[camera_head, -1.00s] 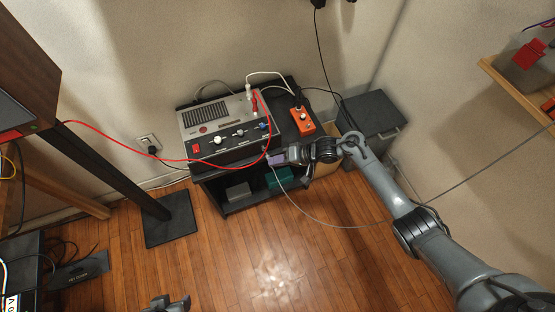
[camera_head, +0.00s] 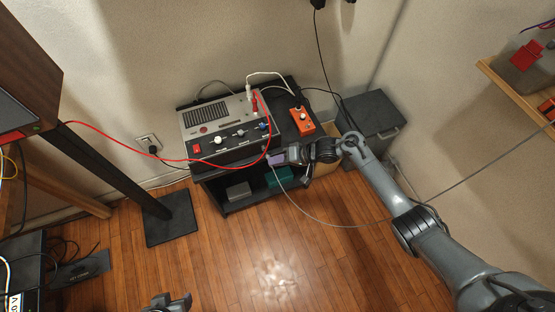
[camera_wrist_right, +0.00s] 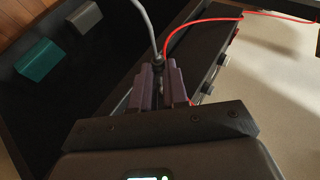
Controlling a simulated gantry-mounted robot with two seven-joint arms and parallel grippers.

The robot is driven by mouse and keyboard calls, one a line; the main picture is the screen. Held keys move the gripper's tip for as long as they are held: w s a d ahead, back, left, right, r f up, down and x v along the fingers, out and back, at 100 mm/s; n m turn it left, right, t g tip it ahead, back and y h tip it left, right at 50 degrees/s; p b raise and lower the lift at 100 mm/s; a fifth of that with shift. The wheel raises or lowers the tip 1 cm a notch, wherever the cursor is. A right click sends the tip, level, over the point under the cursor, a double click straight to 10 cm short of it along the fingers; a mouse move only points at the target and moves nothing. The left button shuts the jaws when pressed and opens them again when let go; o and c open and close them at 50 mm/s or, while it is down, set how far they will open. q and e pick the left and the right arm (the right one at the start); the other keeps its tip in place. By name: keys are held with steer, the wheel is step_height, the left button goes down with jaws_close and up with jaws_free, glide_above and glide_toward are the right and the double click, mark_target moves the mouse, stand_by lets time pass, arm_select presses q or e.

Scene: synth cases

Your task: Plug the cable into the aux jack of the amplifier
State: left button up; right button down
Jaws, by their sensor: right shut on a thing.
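The amplifier (camera_head: 222,128), with a grey top and black knobbed front, stands on a black shelf unit. My right gripper (camera_head: 274,159) is at its front right corner, shut on the end of the grey cable (camera_head: 330,224). In the right wrist view the cable (camera_wrist_right: 146,22) comes out between the purple fingers of the right gripper (camera_wrist_right: 160,80). The plug tip and the aux jack are hidden or too small to make out, so I cannot tell whether they touch. My left gripper (camera_head: 168,302) is cut off at the bottom edge; its jaw state is unclear.
A red cable (camera_head: 115,143) runs across the amplifier's front and passes close to the right gripper. An orange box (camera_head: 302,121) stands right of the amplifier. Teal (camera_head: 279,177) and grey (camera_head: 238,191) boxes lie on the lower shelf.

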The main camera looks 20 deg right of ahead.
stand_by(0.4)
steer(key=shift+p, duration=0.35)
steer(key=shift+w+b, duration=0.45)
steer(key=shift+w, duration=0.05)
stand_by(0.6)
steer(key=shift+w+b, duration=0.55)
steer(key=shift+w, duration=0.2)
steer(key=c, duration=1.1)
jaws_free()
steer(key=shift+o, duration=0.2)
